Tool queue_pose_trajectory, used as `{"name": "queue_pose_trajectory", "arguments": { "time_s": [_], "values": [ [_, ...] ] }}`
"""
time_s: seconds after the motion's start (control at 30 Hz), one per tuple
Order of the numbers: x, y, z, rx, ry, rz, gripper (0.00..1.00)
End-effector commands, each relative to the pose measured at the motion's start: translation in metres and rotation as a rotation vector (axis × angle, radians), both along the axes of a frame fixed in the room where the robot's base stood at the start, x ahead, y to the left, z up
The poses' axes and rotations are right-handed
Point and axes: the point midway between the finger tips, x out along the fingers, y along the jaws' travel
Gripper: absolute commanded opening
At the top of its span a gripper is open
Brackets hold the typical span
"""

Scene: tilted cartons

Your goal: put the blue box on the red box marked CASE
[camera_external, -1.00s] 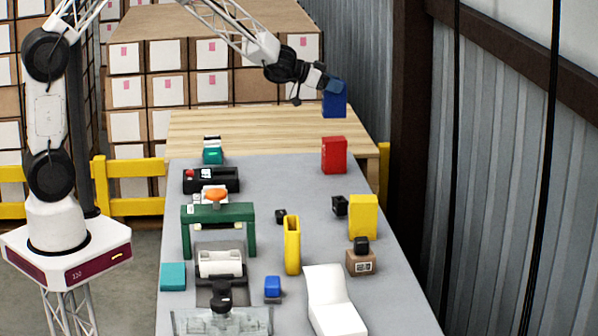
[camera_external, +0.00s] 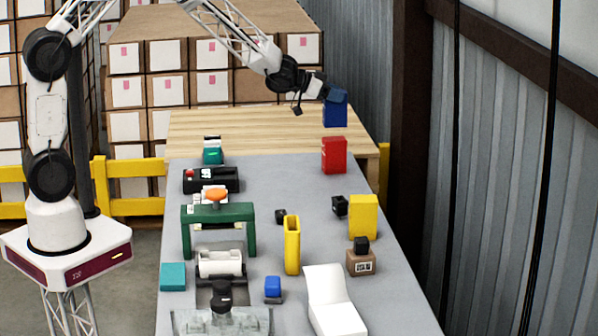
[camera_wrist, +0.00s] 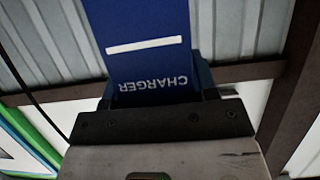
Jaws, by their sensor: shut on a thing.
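The blue box (camera_external: 335,110) is held in my gripper (camera_external: 333,96), upright and above the red box (camera_external: 334,155) in the external view. A small gap shows between the two boxes. In the wrist view, the blue box (camera_wrist: 145,40) bears a white stripe and the word CHARGER, and my gripper (camera_wrist: 155,95) is shut on it. The red box stands upright at the far right of the grey table; its lettering is too small to read. It does not show in the wrist view.
A yellow box (camera_external: 363,216), a brown carton (camera_external: 361,262) and a yellow open holder (camera_external: 292,246) stand nearer on the grey table. A green arch (camera_external: 218,213) and a black device (camera_external: 211,180) stand to the left.

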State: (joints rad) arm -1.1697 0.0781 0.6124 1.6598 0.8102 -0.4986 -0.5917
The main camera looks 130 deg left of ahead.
Motion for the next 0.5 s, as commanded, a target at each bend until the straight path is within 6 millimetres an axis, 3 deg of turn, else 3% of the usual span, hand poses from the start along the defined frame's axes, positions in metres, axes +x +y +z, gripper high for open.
{"name": "queue_pose_trajectory", "arguments": {
  "time_s": [0.33, 0.5],
  "values": [
    [0.000, 0.000, -0.002, 0.000, 0.000, 0.000, 0.21],
    [0.000, 0.000, -0.015, -0.002, -0.001, 0.001, 0.21]
  ]
}}
